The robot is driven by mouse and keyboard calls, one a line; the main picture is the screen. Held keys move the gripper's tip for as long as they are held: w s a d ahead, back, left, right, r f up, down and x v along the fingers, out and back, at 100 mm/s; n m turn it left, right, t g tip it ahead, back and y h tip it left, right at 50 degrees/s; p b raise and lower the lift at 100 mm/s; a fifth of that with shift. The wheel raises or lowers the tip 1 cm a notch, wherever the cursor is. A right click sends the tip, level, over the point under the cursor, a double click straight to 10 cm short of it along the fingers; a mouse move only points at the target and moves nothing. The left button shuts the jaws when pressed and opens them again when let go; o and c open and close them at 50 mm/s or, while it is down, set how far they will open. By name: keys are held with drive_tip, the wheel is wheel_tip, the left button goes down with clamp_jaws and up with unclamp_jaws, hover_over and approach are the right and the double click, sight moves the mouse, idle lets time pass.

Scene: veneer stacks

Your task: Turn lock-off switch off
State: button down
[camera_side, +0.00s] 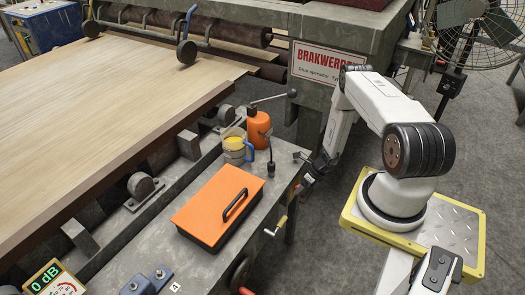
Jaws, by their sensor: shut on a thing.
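My gripper (303,184) is small and dark in the picture, at the right edge of the grey metal bench. Its fingers are shut on a small red and yellow part at the bench's side, which looks like the lock-off switch (296,191). The fingers cover much of the switch, and I cannot make out which way its knob points.
An orange box with a black handle (205,207) lies on the bench (160,262). Behind it stand a yellow-banded mug (234,151) and an orange oil can (259,130). A yellow crank handle (278,226) sticks out below the switch.

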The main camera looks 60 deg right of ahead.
drive_tip(key=shift+a+n+h, duration=0.15)
drive_tip(key=shift+n+h, duration=0.15)
drive_tip(key=shift+h, duration=1)
drive_tip(key=shift+a+n+h, duration=0.1)
drive_tip(key=shift+n+h, duration=0.2)
drive_tip(key=shift+h, duration=1)
drive_tip(key=shift+c, duration=0.5)
unclamp_jaws()
drive_tip(key=shift+s+r, duration=0.1)
drive_tip(key=shift+r, duration=0.1)
drive_tip(key=v, duration=0.7)
drive_tip(key=shift+r, duration=0.2)
drive_tip(key=shift+s+a, duration=0.1)
